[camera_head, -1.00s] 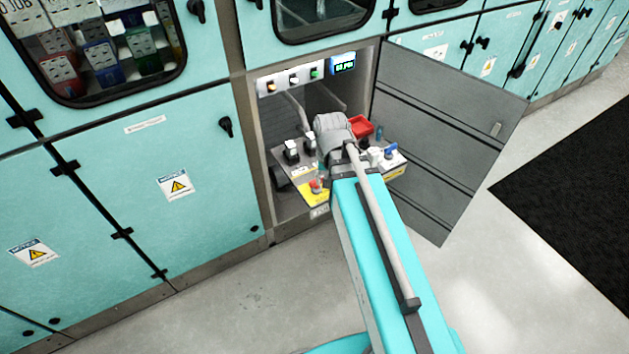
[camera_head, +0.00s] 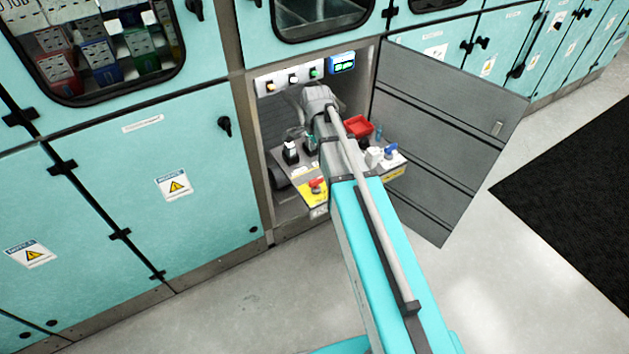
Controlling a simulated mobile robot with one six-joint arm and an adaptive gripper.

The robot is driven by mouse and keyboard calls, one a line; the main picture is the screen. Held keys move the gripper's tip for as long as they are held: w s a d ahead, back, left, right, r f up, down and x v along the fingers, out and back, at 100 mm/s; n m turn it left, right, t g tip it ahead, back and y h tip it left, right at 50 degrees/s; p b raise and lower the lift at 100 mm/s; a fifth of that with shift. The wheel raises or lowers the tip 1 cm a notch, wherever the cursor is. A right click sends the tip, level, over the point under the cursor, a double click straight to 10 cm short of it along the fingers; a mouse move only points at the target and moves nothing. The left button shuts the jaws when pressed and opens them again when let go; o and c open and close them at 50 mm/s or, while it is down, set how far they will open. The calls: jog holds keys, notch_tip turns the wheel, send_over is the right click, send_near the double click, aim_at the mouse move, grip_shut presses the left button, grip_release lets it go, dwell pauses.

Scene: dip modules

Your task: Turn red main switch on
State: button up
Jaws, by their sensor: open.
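The red main switch (camera_head: 316,185) has a red handle on a yellow plate, at the front left of the pulled-out module (camera_head: 288,177) in the open cabinet bay. The handle looks turned roughly sideways, but it is too small to read its position. My arm reaches over the module from the front, and its grey wrist is up near the back of the bay, below the row of buttons.
A red tray-like part (camera_head: 359,126), a blue-handled switch (camera_head: 390,151) and a black switch (camera_head: 290,151) are on the module. A panel with buttons and a lit display (camera_head: 342,64) is above. The open grey door (camera_head: 447,135) bounds the right. Floor in front is clear.

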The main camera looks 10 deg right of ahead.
aim_at(316, 179)
jog(key=shift+f, duration=0.1)
dwell(0.3)
notch_tip(316, 179, down, 14)
jog(key=b, duration=1.3)
jog(key=shift+r+b, duration=0.25)
jog(key=shift+b, duration=0.15)
jog(key=shift+c, duration=0.3)
grip_shut()
jog(key=shift+s+a, duration=0.1)
jog(key=shift+a, duration=0.05)
